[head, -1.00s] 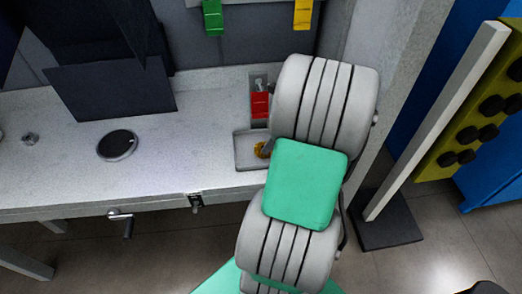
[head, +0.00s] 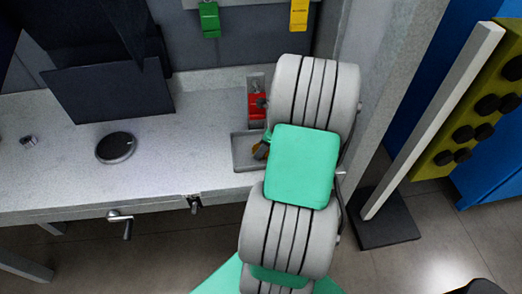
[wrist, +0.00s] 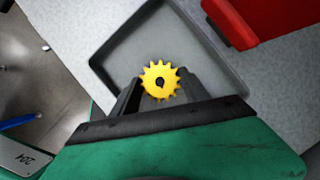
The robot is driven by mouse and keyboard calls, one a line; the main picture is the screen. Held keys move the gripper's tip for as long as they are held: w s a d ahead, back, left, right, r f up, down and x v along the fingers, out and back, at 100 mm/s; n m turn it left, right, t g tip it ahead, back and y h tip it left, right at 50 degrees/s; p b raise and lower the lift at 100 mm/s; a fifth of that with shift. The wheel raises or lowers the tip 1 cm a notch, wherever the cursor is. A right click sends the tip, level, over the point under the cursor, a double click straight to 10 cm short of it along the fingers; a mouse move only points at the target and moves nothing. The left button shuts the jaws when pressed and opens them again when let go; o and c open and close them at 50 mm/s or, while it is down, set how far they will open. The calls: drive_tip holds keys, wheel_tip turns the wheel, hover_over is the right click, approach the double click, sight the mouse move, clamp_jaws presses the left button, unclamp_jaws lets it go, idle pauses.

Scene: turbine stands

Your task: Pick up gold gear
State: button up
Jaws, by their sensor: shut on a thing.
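The gold gear (wrist: 160,81) is toothed with a dark centre hole and sits between my gripper's (wrist: 158,88) two dark fingers in the wrist view. My gripper is shut on it, over the grey tray. In the head view, a small part of the gold gear (head: 256,148) shows at the tray's right side. My arm hides the rest of it there. The shallow grey tray (wrist: 118,42) has a raised rim and looks otherwise empty. I cannot tell whether the gear still touches the tray floor.
A red object (head: 257,107) stands just behind the tray; it also shows close by in the wrist view (wrist: 280,15). A black round disc (head: 116,147) lies on the grey workbench (head: 60,180). A vise-like handle (head: 120,222) hangs at the bench's front edge. A white post (head: 430,125) stands at right.

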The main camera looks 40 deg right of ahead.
sight(258, 146)
clamp_jaws()
idle(0.3)
drive_tip(key=shift+r, duration=0.15)
drive_tip(key=shift+d+r, duration=0.1)
drive_tip(key=shift+r, duration=0.15)
wheel_tip(258, 146, up, 2)
drive_tip(key=shift+w+r+b, duration=0.1)
drive_tip(key=shift+r+b, duration=0.15)
drive_tip(key=shift+b, duration=0.1)
drive_tip(key=s+a+r, duration=0.8)
drive_tip(key=s+r, duration=0.1)
drive_tip(key=s, duration=0.2)
drive_tip(key=shift+s+r, duration=0.3)
drive_tip(key=shift+r, duration=0.1)
drive_tip(key=shift+a, duration=0.1)
